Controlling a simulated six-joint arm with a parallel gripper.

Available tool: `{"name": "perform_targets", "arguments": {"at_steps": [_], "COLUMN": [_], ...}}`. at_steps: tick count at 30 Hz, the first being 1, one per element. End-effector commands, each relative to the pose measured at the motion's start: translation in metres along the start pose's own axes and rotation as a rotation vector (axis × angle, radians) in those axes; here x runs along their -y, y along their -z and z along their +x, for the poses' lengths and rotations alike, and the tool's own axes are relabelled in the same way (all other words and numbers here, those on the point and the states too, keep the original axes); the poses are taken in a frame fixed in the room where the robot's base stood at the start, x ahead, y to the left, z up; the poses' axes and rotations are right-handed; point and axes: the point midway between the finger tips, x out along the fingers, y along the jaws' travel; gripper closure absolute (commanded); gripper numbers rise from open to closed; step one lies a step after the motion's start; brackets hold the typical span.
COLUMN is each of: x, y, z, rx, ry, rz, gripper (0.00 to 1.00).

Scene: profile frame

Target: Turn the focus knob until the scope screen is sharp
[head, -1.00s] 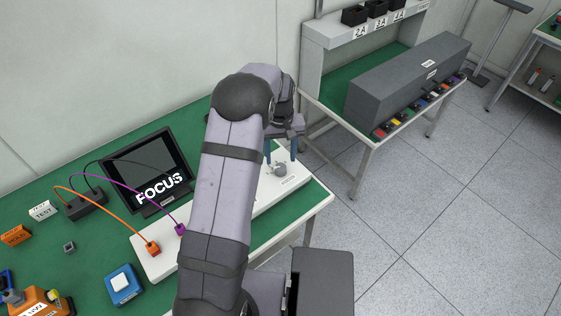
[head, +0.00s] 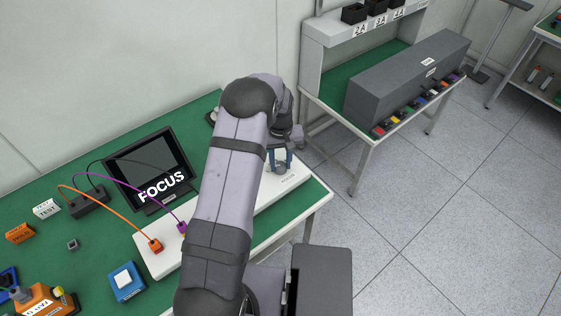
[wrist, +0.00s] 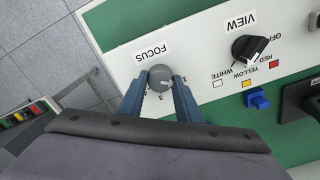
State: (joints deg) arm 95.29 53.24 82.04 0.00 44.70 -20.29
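The grey focus knob (wrist: 160,78) sits on a white panel beside a FOCUS label (wrist: 152,51) in the wrist view. My gripper (wrist: 161,80) has its two blue fingers down on either side of the knob. Little or no gap shows, and I cannot tell whether they press on it. In the head view my gripper (head: 280,161) is over the right part of the white panel (head: 292,182), partly covering the knob. The scope screen (head: 151,169) stands behind the panel on the green bench and shows large white FOCUS lettering along its lower part.
A black VIEW knob (wrist: 249,48) with white, yellow and red marks is on the same panel. A blue plug (wrist: 257,99) is near it. Orange (head: 110,210) and purple (head: 148,188) cables run to the panel's left part. A blue box (head: 127,281) lies in front.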

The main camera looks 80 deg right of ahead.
Motion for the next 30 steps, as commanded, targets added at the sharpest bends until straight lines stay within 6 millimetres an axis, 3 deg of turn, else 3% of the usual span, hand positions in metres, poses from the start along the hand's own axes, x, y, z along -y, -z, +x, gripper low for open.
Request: {"name": "perform_targets", "arguments": {"at_steps": [11,30], "x": [0.0000,-0.0001], "y": [0.0001,0.0002], "z": [0.0004,0.0002], "rx": [0.000,0.000], "ry": [0.000,0.000], "rz": [0.072,0.537], "gripper": [0.91,0.91]}}
